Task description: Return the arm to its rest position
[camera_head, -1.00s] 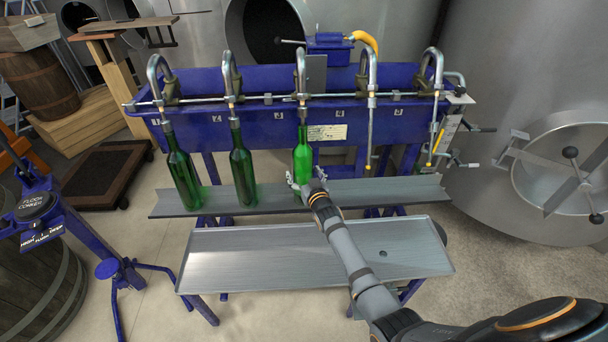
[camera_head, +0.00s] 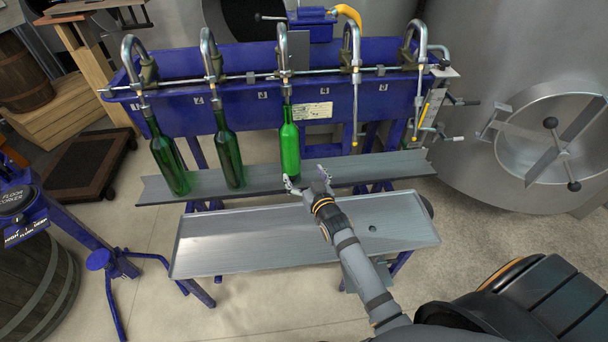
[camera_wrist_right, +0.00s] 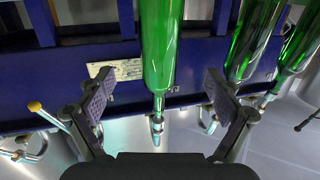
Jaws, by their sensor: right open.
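My right gripper (camera_head: 307,184) is open and empty, just in front of and below the bright green bottle (camera_head: 290,147). That bottle stands upright on the grey shelf under the third spout of the blue filling machine. In the right wrist view, the two open fingers (camera_wrist_right: 160,98) spread to either side of the same bottle (camera_wrist_right: 161,45), with a gap on each side. My right arm (camera_head: 363,265) reaches in from the lower right over the metal tray. My left gripper is not in view.
Two darker green bottles (camera_head: 168,160) (camera_head: 227,152) stand under the first two spouts. The grey shelf (camera_head: 390,166) is bare on the right. The steel drip tray (camera_head: 240,247) is empty. A blue floor corker (camera_head: 98,258) stands at left, a steel tank (camera_head: 520,60) at right.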

